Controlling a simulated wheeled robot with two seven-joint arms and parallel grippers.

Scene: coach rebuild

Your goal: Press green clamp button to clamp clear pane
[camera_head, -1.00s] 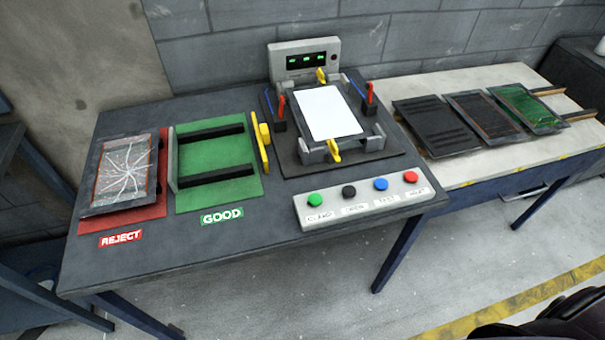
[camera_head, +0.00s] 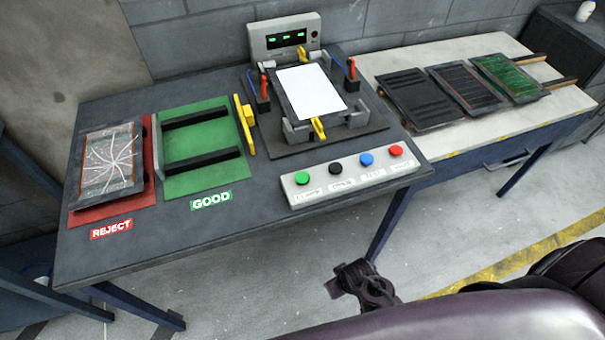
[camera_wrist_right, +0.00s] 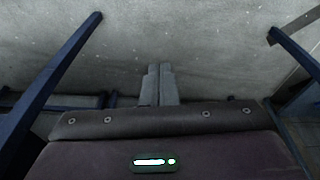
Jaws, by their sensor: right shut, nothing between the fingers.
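The green clamp button (camera_head: 302,179) is the leftmost button on the light grey button box (camera_head: 350,190) at the table's front right edge. The pane (camera_head: 310,92) shows as a bright white sheet in a dark frame, lying in the test fixture (camera_head: 330,135) with yellow clamps at its front and back. Whether the clamps grip the pane I cannot tell. My right gripper (camera_wrist_right: 158,85) is shut and empty in the right wrist view, over the floor. In the head view part of my right arm is low in front of the table, apart from the button box. My left gripper is not in view.
Black (camera_head: 335,169), blue (camera_head: 367,159) and red (camera_head: 395,151) buttons sit right of the green one. A cracked pane lies on the red REJECT mat (camera_head: 148,190). The green GOOD rack (camera_head: 205,150) is empty. More panels lie on the right bench (camera_head: 480,125).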

